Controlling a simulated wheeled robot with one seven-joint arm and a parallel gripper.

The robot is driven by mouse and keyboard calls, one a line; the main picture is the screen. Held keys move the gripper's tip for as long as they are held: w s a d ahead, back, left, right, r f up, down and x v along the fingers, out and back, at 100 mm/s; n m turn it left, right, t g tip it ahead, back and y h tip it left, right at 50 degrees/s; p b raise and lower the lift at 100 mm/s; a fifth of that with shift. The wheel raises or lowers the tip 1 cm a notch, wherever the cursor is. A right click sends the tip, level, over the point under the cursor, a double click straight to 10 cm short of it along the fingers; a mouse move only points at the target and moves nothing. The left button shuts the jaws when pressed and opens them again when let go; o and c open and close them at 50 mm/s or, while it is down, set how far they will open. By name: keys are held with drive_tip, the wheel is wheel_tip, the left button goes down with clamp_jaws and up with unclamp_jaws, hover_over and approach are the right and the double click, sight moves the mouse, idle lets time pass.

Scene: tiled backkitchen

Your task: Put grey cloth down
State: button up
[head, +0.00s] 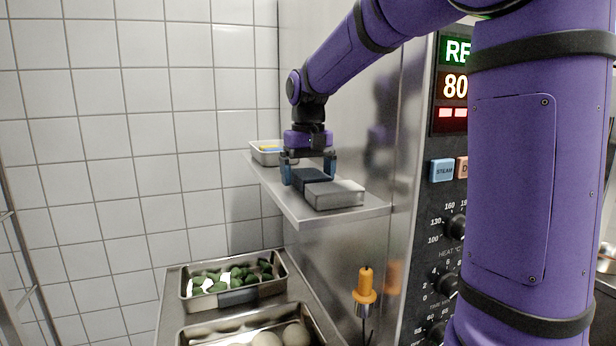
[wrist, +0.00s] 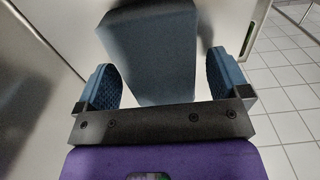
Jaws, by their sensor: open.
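A dark slate-grey folded block (head: 313,176), which I take to be the grey cloth, lies on the steel shelf (head: 293,208). It also shows in the wrist view (wrist: 155,50), between the blue fingertip pads. My gripper (head: 309,172) is open and points down over it, with one finger on each side. In the wrist view my gripper (wrist: 167,80) shows a gap between each pad and the block. A paler grey block (head: 336,194) sits at the shelf's near end, right beside the dark one. The dark block's underside is hidden.
Below are a pan of green vegetables (head: 235,283) and a pan of pale round items (head: 266,338). An orange-handled probe (head: 365,285) and the oven panel (head: 448,195) stand to the right.

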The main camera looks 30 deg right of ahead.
sight(308, 172)
wheel_tip(308, 172, up, 12)
drive_tip(key=f, duration=0.1)
drive_tip(key=s+a+f+t, duration=0.1)
drive_tip(key=s, duration=0.3)
drive_tip(key=s+a+f, duration=0.1)
drive_tip(key=s, duration=0.4)
drive_tip(key=s+a+f+n+t, duration=0.1)
drive_tip(key=s+a, duration=0.1)
drive_tip(key=s, duration=0.2)
drive_tip(key=shift+s+f+t, duration=0.15)
drive_tip(key=shift+f+t, duration=0.15)
drive_tip(key=shift+f, duration=0.05)
drive_tip(key=s+a+f+n+t, duration=0.1)
drive_tip(key=s+a+f+t, duration=0.1)
drive_tip(key=s+f, duration=0.7)
drive_tip(key=shift+s+a+f+t, duration=0.35)
drive_tip(key=shift+s+t, duration=0.05)
drive_tip(key=shift+s, duration=0.75)
drive_tip(key=shift+o, duration=0.5)
